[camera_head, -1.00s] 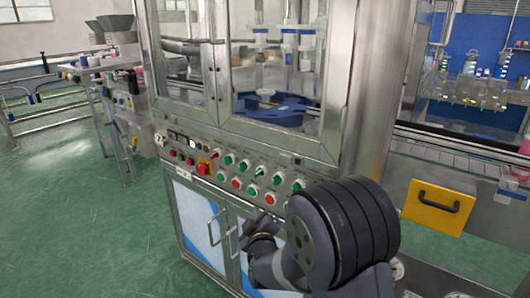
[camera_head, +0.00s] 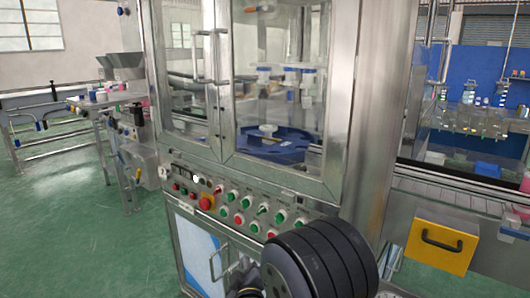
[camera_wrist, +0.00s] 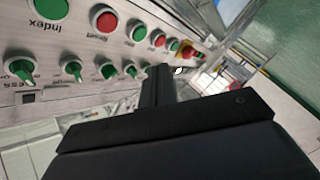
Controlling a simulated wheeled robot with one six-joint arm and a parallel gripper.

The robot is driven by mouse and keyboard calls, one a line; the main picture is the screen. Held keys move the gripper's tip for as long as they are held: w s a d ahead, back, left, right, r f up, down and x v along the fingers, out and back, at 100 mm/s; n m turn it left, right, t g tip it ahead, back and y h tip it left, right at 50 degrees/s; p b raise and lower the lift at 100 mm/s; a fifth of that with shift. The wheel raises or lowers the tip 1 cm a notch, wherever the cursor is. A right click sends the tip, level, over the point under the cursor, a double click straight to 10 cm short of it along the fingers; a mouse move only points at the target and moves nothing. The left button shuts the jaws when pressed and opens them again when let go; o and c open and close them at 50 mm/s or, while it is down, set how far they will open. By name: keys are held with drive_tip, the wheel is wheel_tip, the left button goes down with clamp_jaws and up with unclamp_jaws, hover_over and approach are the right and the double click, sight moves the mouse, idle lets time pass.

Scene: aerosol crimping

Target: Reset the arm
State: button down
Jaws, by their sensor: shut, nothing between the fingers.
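My arm's dark rounded joint (camera_head: 315,262) fills the lower middle of the head view, in front of the machine's control panel (camera_head: 178,176). A dark part of my arm shows at the bottom edge, left of that joint, and my fingers cannot be made out there. In the wrist view my gripper (camera_wrist: 158,74) is a black, narrow pair of fingers, shut with nothing between them. I cannot tell the gap between the fingertips and the panel.
The crimping machine's glazed cabinet (camera_head: 215,75) holds a blue rotary table (camera_head: 275,143). A red emergency stop (camera_head: 207,203) sticks out from the panel. A yellow drawer front (camera_head: 440,246) is at right. Green floor (camera_head: 70,230) at left is open, beside a conveyor (camera_head: 100,95).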

drive_tip(key=w+d, duration=0.2)
drive_tip(key=w, duration=0.1)
drive_tip(key=w+d, duration=0.1)
drive_tip(key=shift+w+d+r, duration=0.2)
drive_tip(key=shift+w+r, duration=0.05)
idle(0.6)
drive_tip(key=shift+p, duration=0.4)
